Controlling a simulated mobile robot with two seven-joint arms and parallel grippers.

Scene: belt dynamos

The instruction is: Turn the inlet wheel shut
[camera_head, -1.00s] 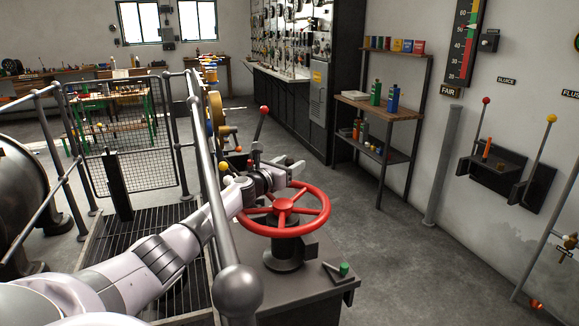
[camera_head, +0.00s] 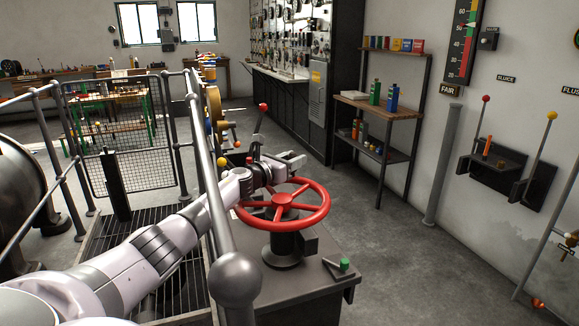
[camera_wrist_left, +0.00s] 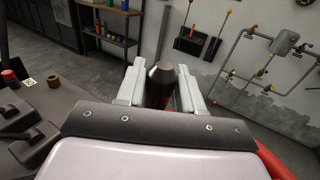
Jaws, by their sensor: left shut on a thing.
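The red inlet wheel (camera_head: 283,201) lies nearly level on a dark pedestal (camera_head: 283,250), right of the railing. Its rim also shows at the lower right in the left wrist view (camera_wrist_left: 275,160). My left gripper (camera_head: 292,163) is at the wheel's far rim, its arm reaching in over the railing from the left. In the left wrist view, its pale fingers stand on either side of a dark upright peg (camera_wrist_left: 160,80), which seems to be the wheel's handle, and are shut on it. The peg is hidden in the head view. My right gripper is not in view.
A grey railing (camera_head: 208,165) with a ball end (camera_head: 236,280) runs beside my arm. A red-knobbed lever (camera_head: 262,108) stands just behind the gripper. A small green-ended object (camera_head: 344,265) lies on the bench corner. The floor right of the wheel is clear.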

